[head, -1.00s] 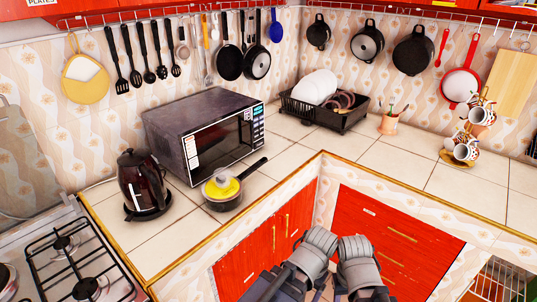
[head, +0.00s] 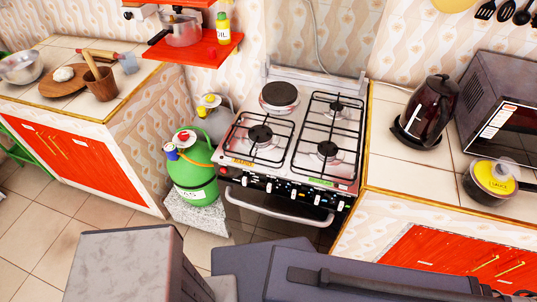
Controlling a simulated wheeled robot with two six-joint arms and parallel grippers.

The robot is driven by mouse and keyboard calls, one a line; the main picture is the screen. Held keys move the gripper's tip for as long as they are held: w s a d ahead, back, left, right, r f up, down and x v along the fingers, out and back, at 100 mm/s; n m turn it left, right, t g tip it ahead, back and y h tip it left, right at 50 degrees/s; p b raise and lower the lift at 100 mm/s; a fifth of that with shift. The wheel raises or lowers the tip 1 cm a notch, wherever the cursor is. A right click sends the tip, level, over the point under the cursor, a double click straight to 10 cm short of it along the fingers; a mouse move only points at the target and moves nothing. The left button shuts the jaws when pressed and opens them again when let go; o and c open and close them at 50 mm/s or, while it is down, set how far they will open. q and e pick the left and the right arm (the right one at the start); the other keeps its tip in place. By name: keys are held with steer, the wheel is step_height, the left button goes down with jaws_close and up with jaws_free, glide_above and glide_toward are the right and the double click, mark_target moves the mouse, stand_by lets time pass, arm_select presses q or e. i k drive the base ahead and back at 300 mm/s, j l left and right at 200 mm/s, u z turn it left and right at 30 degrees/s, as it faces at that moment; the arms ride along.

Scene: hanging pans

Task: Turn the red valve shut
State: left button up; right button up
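A green gas bottle (head: 194,190) marked GAS stands upright on a speckled block (head: 190,214), left of the stove. On its top is a small red part (head: 183,136), which looks like the red valve. A blue-and-white fitting (head: 172,151) sits just left of it, and an orange hose (head: 198,160) runs off toward the stove. How far the valve is turned is too small to tell. Neither of my grippers shows; only grey parts of my own body fill the bottom edge, well below and in front of the bottle.
A grey bottle (head: 213,118) with a yellow-marked top stands behind the green one. The gas stove (head: 290,145) is close on the right, with its oven handle (head: 280,212) jutting out. A counter with red doors (head: 75,155) is on the left. Tiled floor (head: 95,222) lies clear in front.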

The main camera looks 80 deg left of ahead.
mark_target(183, 135)
steer(key=u, duration=3.6)
